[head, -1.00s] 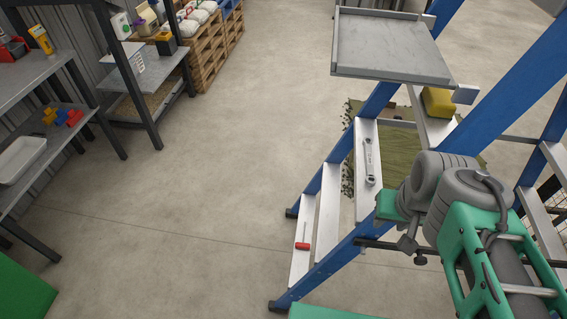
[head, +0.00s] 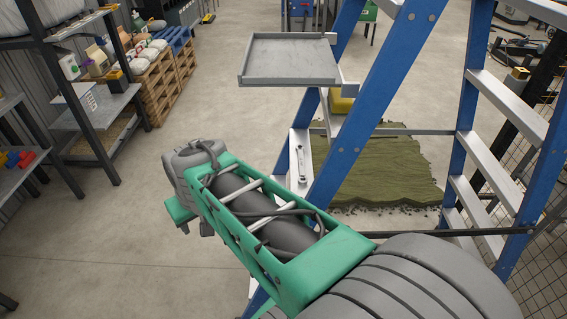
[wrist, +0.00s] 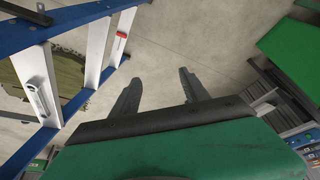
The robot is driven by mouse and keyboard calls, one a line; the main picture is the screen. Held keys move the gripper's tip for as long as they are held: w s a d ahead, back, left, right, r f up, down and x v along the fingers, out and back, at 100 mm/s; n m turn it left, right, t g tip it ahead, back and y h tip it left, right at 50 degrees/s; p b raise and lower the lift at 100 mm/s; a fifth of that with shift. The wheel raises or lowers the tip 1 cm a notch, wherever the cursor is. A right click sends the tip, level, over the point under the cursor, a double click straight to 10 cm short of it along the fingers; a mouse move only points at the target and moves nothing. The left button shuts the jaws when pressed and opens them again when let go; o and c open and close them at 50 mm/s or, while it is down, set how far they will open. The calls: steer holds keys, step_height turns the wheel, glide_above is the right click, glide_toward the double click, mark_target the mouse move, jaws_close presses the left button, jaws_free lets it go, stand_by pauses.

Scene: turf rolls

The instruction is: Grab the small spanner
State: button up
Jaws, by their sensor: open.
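A small grey spanner (head: 301,162) lies lengthwise on a pale step of the blue stepladder (head: 373,95), below the ladder's top tray. In the wrist view the spanner (wrist: 36,99) is on the step at the left, with a ring end towards the lower edge of the picture. My gripper (wrist: 160,76) is open and empty in the wrist view, its two dark fingers over bare floor, well to the right of the spanner and apart from the ladder. In the head view my arm covers the lower steps, and the fingers are not visible.
A yellow object (head: 341,104) sits behind the spanner's step. A red-handled tool (wrist: 121,35) lies on another step. Green turf (head: 385,170) lies beneath the ladder. Shelves (head: 95,107) stand at the left; the floor between is clear.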

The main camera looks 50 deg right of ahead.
steer(key=w+d+m+h+p, duration=0.1)
steer(key=w+d+m, duration=0.15)
steer(key=d, duration=0.65)
steer(key=m+h+p, duration=0.2)
steer(key=m+h, duration=0.1)
steer(key=m, duration=0.2)
glide_toward(301, 162)
steer(key=shift+a, duration=0.6)
steer(key=shift+s+d+f+m, duration=0.15)
steer(key=shift+d+f, duration=0.1)
steer(key=shift+d, duration=0.15)
steer(key=shift+s+d+f+m, duration=0.1)
steer(key=shift+s+d+f, duration=0.1)
steer(key=shift+d, duration=0.2)
steer(key=x, duration=0.2)
steer(key=p+x, duration=0.1)
steer(key=x, duration=0.2)
steer(key=p+x, duration=0.1)
steer(key=x, duration=0.1)
steer(key=shift+w, duration=0.4)
steer(key=shift+a, duration=0.1)
steer(key=shift+c, duration=0.4)
jaws_close()
